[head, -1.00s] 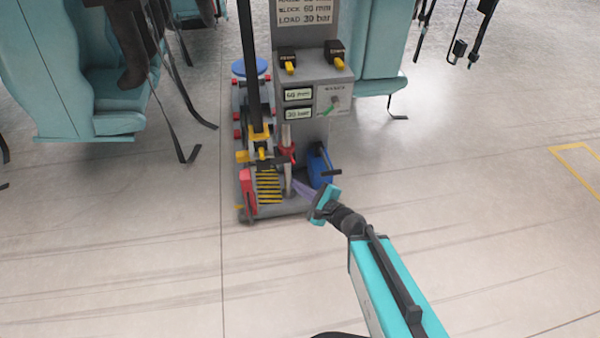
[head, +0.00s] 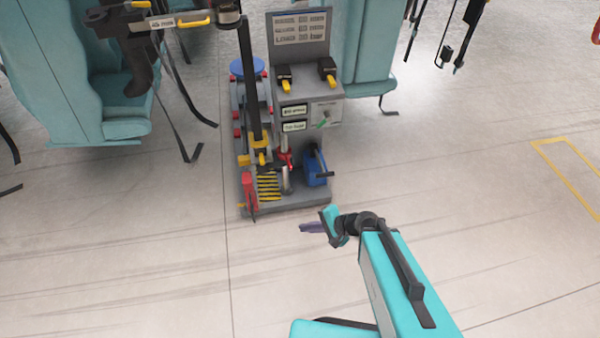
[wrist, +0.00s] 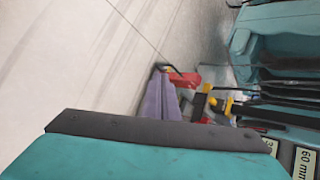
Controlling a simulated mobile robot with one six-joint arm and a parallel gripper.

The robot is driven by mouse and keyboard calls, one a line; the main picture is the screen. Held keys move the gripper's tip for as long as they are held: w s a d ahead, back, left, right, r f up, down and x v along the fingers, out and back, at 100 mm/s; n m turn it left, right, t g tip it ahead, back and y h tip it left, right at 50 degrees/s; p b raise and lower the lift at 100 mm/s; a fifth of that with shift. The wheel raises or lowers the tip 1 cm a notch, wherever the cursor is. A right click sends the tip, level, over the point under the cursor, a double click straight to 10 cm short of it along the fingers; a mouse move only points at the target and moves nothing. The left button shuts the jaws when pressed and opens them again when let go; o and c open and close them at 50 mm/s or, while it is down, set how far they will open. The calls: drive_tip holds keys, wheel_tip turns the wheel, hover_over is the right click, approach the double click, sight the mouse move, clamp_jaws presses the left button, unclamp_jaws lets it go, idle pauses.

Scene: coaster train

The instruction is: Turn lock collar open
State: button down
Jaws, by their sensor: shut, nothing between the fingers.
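The grey jack unit (head: 306,203) stands on the floor ahead of my arm. A small red part with short arms (head: 285,157) sits around an upright metal rod on its base and looks like the lock collar. It is too small to read its turned position. My gripper (head: 311,227), with purple fingers, is shut and empty, in front of the unit's front edge and apart from it. In the wrist view the purple fingers (wrist: 160,100) point toward the red lever part (wrist: 183,78) and yellow parts of the unit. The collar cannot be made out clearly there.
A blue pump-like block (head: 315,170) stands right of the rod, and a black upright bar (head: 249,80) on the left. A control box with two yellow-handled switches (head: 306,95) rises behind. Teal seats (head: 75,80) flank the unit. The floor in front is clear.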

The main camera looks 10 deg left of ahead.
drive_tip(key=s+d+r+n+g+h+p, duration=0.3)
drive_tip(key=s+d+r+h+p, duration=0.1)
drive_tip(key=s+d+p, duration=0.6)
drive_tip(key=s+d+r+n+g+h+p, duration=0.4)
drive_tip(key=s+d+p, duration=0.7)
drive_tip(key=d, duration=0.3)
drive_tip(key=shift+d+r+g+h, duration=0.35)
drive_tip(key=shift+r+h, duration=0.45)
drive_tip(key=shift+r, duration=0.15)
drive_tip(key=shift+s+a, duration=0.1)
